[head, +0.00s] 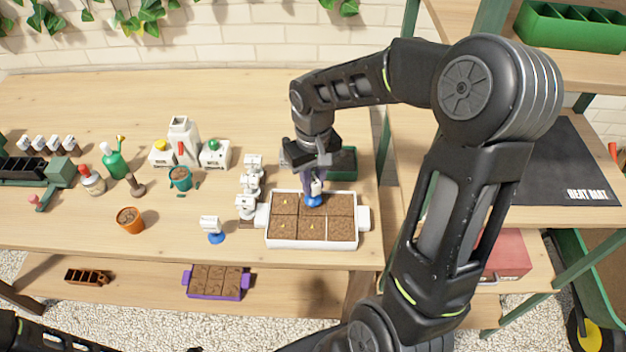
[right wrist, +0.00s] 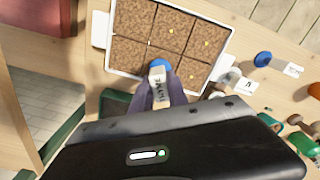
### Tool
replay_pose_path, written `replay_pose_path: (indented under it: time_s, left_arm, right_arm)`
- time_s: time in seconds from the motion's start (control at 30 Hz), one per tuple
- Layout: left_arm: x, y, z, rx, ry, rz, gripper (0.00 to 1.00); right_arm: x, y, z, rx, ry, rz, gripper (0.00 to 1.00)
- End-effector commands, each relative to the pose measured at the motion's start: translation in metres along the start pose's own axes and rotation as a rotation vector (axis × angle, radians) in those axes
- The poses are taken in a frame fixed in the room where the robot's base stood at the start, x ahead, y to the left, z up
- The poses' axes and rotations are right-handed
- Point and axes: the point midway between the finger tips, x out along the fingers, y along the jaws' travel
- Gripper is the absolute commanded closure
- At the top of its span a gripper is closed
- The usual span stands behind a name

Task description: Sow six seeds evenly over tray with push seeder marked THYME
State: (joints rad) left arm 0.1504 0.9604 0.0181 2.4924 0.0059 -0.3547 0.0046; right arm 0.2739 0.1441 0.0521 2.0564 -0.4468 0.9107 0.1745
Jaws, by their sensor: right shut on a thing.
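The white tray (head: 267,242) stands near the table's front edge, its six cells full of brown soil; the right wrist view shows its rim (right wrist: 228,42) too. Small yellow seeds show on some cells. My right gripper (head: 317,182) is shut on a white push seeder with a blue tip (head: 313,201). In the right wrist view the seeder (right wrist: 158,88) reads THYME, between the fingers (right wrist: 160,100). Its blue tip is over a back-row cell near the middle; I cannot tell whether it touches the soil. My left gripper is out of view.
Another white seeder with a blue foot (head: 211,227) stands left of the tray. Several white pieces (head: 252,184) stand close to the tray's left end. A dark green container (head: 345,163) is behind the tray. An orange pot (head: 130,219) stands further left.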

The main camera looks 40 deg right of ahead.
Motion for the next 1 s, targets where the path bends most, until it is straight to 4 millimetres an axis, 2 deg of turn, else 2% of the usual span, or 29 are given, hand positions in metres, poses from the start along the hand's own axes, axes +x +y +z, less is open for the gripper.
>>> replay_pose_path:
  time_s: [1.0]
  left_arm:
    - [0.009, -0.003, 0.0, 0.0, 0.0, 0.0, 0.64]
  right_arm:
    - [0.011, 0.0, 0.0, 0.0, 0.0, 0.0, 1.0]
